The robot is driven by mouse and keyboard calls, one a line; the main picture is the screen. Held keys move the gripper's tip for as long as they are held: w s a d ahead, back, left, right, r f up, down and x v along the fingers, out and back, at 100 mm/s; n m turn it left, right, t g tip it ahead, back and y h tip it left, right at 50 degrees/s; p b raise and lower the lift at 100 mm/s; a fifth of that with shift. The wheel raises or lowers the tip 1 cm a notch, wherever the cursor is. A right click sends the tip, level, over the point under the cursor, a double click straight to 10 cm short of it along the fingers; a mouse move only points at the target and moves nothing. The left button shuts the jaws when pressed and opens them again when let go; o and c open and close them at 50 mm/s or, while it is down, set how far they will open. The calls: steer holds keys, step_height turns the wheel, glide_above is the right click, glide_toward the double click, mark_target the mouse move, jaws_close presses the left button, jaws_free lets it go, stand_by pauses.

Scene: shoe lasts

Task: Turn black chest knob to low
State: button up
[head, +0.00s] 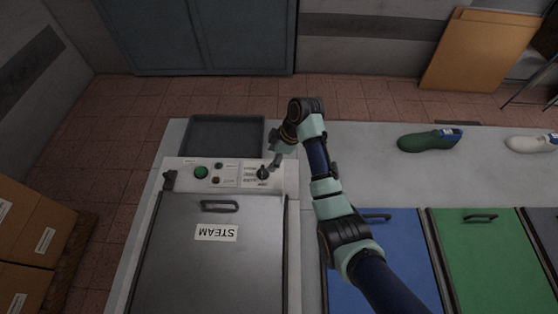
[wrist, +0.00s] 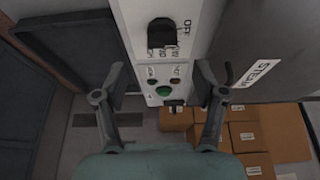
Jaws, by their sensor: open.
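The black knob (head: 263,172) sits on the white control panel (head: 291,178) of the steam chest (head: 210,265). In the wrist view the knob (wrist: 161,33) is large at the top, with printed labels beside and below it, one reading OFF. I cannot tell which label it points to. My gripper (head: 276,157) is just above and beside the knob in the head view. In the wrist view my gripper (wrist: 160,76) is open and empty, its fingers spread either side of the panel, and the knob lies beyond the fingertips, apart from them.
A green button (head: 201,172) and small black buttons are on the panel left of the knob. A dark tray (head: 225,136) lies behind the panel. A green shoe last (head: 428,140) and a white one (head: 532,143) are on the counter. Cardboard boxes (head: 35,225) stand left.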

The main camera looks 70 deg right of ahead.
mark_target(263, 170)
steer(key=x, duration=0.4)
steer(key=b+x, duration=0.1)
steer(key=x, duration=0.3)
steer(key=shift+w+a+r, duration=0.1)
steer(key=shift+a, duration=0.15)
steer(key=c, duration=1.1)
steer(key=shift+r, duration=0.1)
steer(key=shift+c, duration=0.2)
